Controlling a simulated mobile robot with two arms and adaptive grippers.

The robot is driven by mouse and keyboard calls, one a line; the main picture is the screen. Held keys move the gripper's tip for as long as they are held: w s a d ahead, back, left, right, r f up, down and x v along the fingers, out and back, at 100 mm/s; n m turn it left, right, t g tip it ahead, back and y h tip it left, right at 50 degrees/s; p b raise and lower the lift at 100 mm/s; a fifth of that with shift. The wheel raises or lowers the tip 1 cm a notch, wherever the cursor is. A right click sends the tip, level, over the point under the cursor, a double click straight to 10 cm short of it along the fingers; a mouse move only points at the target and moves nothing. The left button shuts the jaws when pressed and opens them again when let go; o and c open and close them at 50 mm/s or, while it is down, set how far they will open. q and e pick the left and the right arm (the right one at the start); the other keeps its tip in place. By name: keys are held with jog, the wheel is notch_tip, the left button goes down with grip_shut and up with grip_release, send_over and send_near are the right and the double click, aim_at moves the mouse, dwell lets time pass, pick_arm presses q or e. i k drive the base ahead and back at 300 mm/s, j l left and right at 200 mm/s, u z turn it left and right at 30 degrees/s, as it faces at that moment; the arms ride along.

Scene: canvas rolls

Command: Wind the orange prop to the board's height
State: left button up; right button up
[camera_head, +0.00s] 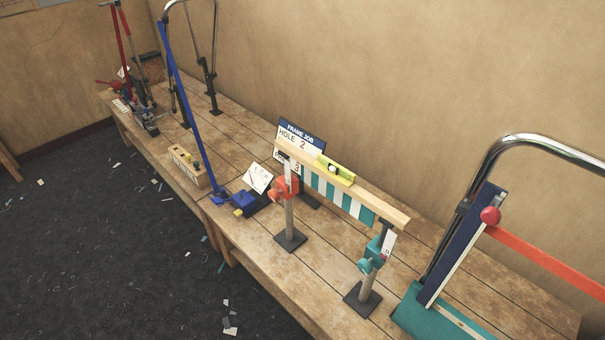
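The orange prop (289,188) stands on a square dark foot on the workbench, with an orange collar around a grey post and a white scale strip above it. The teal prop (370,254) stands nearer, at lower right, with a similar foot and scale. A pale wooden rail (376,203) spans the tops of both props. A yellow-green level (336,171) lies on it, its bubble too small to read. A teal and white striped cloth hangs below the rail. The board (302,139) behind the orange prop reads "FRAME JOB" and "HOLE 2", its lower part partly hidden. Neither gripper shows.
A blue lever (190,85) leans up from a blue base left of the props. A wooden block and a white card lie near it. A teal canvas frame with bent metal tubing and a red bar fills the right. The workbench (250,235) has bare room at its front edge.

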aim_at(274, 195)
jog(key=z, duration=0.65)
jog(key=i+j+z, duration=0.1)
jog(key=j+z, duration=1.3)
jog(key=k+j+z, duration=0.2)
jog(key=j+z, duration=0.25)
